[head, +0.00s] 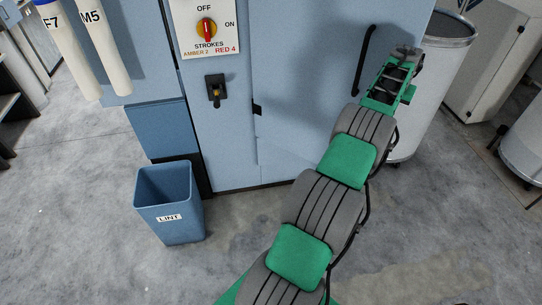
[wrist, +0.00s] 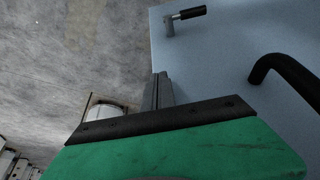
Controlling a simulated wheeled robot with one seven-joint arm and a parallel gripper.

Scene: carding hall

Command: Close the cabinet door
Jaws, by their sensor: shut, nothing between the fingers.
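The light-blue cabinet door (head: 300,70) fills the middle of the head view, with a dark upright bar handle (head: 364,60) near its right side. The frames do not clearly show how far the door stands open. In the wrist view the door panel (wrist: 225,60) fills the right, with the bar handle (wrist: 285,75) and a small black-gripped lever (wrist: 186,14) near its edge. My gripper (head: 405,52) is just right of the bar handle, near the door's right edge. Its fingers (wrist: 158,90) are together and empty. Contact with the door cannot be told.
A blue lint bin (head: 170,205) stands on the floor at left. A red rotary switch (head: 207,30) and black latch (head: 215,90) are on the cabinet front. A tall grey can (head: 432,85) stands behind my gripper. Floor in front of the cabinet is mostly clear.

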